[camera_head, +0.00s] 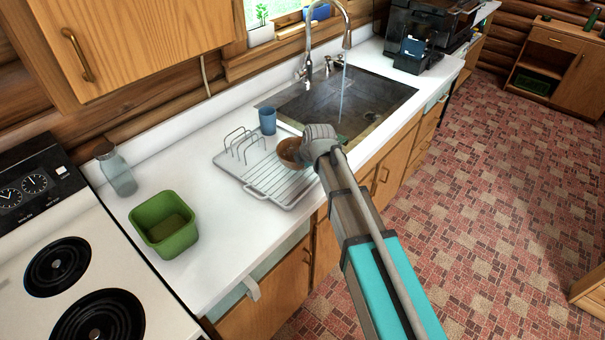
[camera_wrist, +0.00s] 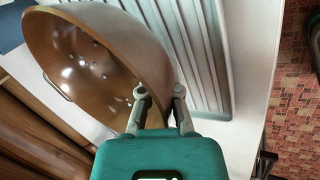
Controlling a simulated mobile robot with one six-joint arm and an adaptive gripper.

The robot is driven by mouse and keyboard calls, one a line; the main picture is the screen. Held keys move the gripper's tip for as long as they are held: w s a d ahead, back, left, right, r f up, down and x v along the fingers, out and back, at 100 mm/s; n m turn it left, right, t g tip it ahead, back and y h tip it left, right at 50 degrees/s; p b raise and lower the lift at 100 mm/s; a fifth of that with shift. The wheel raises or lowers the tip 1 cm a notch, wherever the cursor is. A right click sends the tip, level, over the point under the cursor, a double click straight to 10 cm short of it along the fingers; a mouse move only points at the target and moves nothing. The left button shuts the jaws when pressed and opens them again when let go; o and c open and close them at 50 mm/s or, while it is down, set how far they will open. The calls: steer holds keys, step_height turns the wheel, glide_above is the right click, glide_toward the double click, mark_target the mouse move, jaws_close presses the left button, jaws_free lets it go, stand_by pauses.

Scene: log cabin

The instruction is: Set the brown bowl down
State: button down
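The brown bowl (camera_head: 288,151) is at my gripper (camera_head: 306,146), over the right end of the metal dish rack (camera_head: 262,182). In the wrist view the bowl (camera_wrist: 100,60) fills the upper left, its shiny inside facing the camera. My gripper (camera_wrist: 160,102) is shut on its wall, one finger inside and one outside. The rack's ribs (camera_wrist: 190,45) show behind the bowl. I cannot tell whether the bowl touches the rack. My gripper and wrist hide part of the bowl in the head view.
A blue cup (camera_head: 267,120) stands behind the rack, near the sink (camera_head: 290,107) with its running tap (camera_head: 345,40). A green container (camera_head: 164,224) and a glass bottle (camera_head: 117,172) stand left, beside the stove (camera_head: 60,265). The white counter (camera_head: 222,240) is clear between the green container and rack.

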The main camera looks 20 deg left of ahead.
mark_target(300, 177)
steer(key=shift+b+x, duration=0.6)
steer(key=shift+x, duration=0.25)
steer(key=shift+f+b, duration=1.2)
steer(key=shift+f, duration=0.1)
steer(key=c, duration=0.8)
jaws_free()
steer(key=shift+r, duration=0.2)
steer(key=p+v, duration=1.1)
steer(key=v, duration=0.1)
